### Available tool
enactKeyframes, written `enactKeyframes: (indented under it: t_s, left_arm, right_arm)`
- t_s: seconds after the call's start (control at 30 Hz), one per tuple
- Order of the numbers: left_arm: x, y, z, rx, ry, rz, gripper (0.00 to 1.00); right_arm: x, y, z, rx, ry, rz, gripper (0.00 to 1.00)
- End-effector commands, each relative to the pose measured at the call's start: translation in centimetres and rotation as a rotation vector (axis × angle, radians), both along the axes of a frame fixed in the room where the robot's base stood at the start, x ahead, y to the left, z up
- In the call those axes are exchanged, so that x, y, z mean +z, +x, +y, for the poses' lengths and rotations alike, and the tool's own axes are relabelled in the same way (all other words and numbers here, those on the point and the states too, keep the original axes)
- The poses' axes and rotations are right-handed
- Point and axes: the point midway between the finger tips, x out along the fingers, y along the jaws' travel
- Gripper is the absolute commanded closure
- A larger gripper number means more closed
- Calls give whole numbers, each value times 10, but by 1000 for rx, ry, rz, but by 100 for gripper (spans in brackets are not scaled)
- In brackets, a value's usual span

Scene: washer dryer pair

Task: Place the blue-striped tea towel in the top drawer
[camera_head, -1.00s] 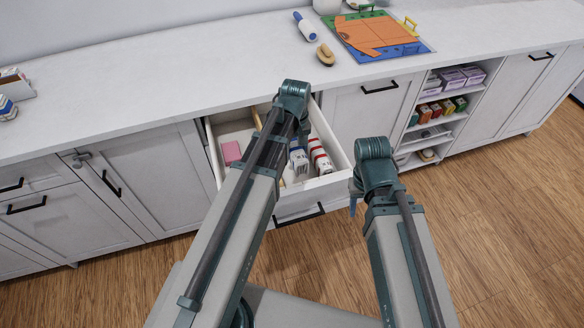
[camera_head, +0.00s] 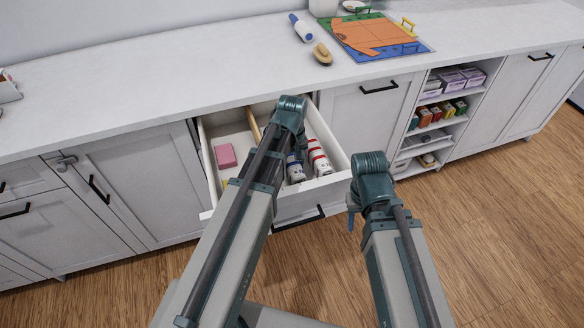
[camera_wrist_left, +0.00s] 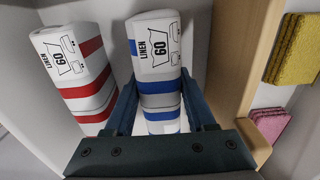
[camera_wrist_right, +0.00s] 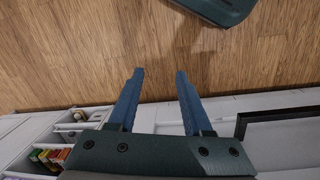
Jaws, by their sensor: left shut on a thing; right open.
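The blue-striped tea towel (camera_wrist_left: 158,48) is a white roll with blue and grey bands and a "LINEN 60" label. In the left wrist view, the fingers of my left gripper (camera_wrist_left: 158,85) are closed around its sides. It is inside the open top drawer (camera_head: 213,180), between the red-striped roll (camera_wrist_left: 75,72) and a wooden divider (camera_wrist_left: 250,60). Its upper part (camera_head: 296,172) shows in the head view, partly hidden by my left arm. I cannot tell whether it touches the drawer bottom. My right gripper (camera_wrist_right: 160,72) is open and empty, outside the drawer on its right.
A pink sponge (camera_head: 226,156) lies in the drawer's left compartment; a yellow sponge (camera_wrist_left: 293,48) is near it. The counter above holds a brush (camera_head: 323,54), a blue-handled roller (camera_head: 301,27) and a coloured board (camera_head: 375,36). Open shelves (camera_head: 437,120) with boxes stand right.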

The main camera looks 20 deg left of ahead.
Motion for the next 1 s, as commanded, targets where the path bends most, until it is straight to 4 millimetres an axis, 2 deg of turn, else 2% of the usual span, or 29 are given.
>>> enactKeyframes:
  t_s: [0.17,0.2,0.33,0.37,0.77,1.0]
  left_arm:
    - [-4,0,0,0,0,0,100]
    - [-3,0,0,0,0,0,41]
    - [-3,0,0,0,0,0,17]
    - [-3,0,0,0,0,0,14]
    - [1,0,0,0,0,0,14]
    - [19,0,0,0,0,0,14]
  right_arm:
    - [-4,0,0,0,0,0,50]
    - [-3,0,0,0,0,0,50]
    - [-3,0,0,0,0,0,50]
    - [-3,0,0,0,0,0,50]
    - [1,0,0,0,0,0,50]
    - [19,0,0,0,0,0,50]
